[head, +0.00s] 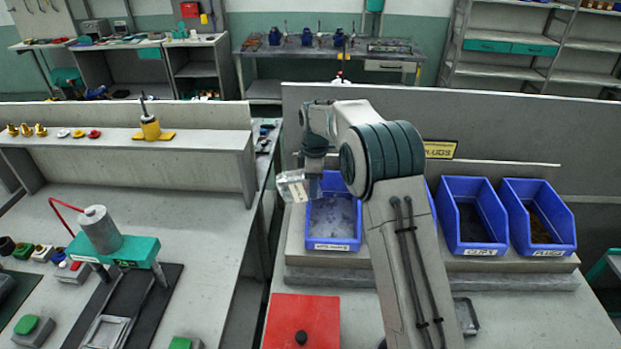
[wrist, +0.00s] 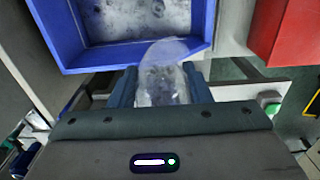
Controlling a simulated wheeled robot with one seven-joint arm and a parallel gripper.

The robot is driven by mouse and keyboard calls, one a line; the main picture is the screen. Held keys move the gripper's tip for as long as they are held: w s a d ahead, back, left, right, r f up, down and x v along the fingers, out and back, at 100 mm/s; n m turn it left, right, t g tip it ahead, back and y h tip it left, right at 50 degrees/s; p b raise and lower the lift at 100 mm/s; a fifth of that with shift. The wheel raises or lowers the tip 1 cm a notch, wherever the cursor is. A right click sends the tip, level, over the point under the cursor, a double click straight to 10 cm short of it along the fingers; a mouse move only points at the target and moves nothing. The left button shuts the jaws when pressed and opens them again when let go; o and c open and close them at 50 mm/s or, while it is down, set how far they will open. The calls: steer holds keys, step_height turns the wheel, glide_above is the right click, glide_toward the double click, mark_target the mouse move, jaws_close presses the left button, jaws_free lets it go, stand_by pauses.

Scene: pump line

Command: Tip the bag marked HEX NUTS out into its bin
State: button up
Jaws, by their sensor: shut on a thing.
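A small clear bag (head: 292,187) shows at the end of my arm in the head view, tilted to the left. In the wrist view the bag (wrist: 163,72) is between the two fingers of my gripper (wrist: 163,90), which is shut on it. Its marking cannot be read. A blue bin (head: 333,243) with grey contents is just below and right of the bag; its front label is too small to read surely. In the wrist view the bag's far end overlaps the rim of this blue bin (wrist: 110,58). Whether anything is falling out cannot be told.
Two more blue bins, one with dark contents (head: 479,247) and one with brown contents (head: 545,249), stand to the right. A yellow sign (head: 440,149) is behind them. A red box (head: 300,318) lies in front. A left bench (head: 190,235) carries a green-and-grey press (head: 115,250).

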mark_target(327, 183)
steer(key=shift+d+y, duration=0.45)
steer(key=shift+y, duration=0.15)
steer(key=shift+f+y+b, duration=0.4)
steer(key=shift+b, duration=0.25)
steer(key=shift+d+y+b, duration=0.1)
steer(key=shift+y+b, duration=0.2)
steer(key=shift+b, duration=0.15)
steer(key=y+b, duration=0.1)
steer(key=b, duration=0.1)
steer(key=d+y+b, duration=0.1)
steer(key=y+b, duration=0.1)
steer(key=b, duration=0.1)
steer(key=d+y+b, duration=0.1)
steer(key=y+b, duration=0.1)
steer(key=shift+r, duration=0.2)
steer(key=shift+d+r+y+b, duration=0.2)
steer(key=shift+d+y+b, duration=0.15)
steer(key=shift+y+b, duration=0.6)
steer(key=shift+r, duration=0.25)
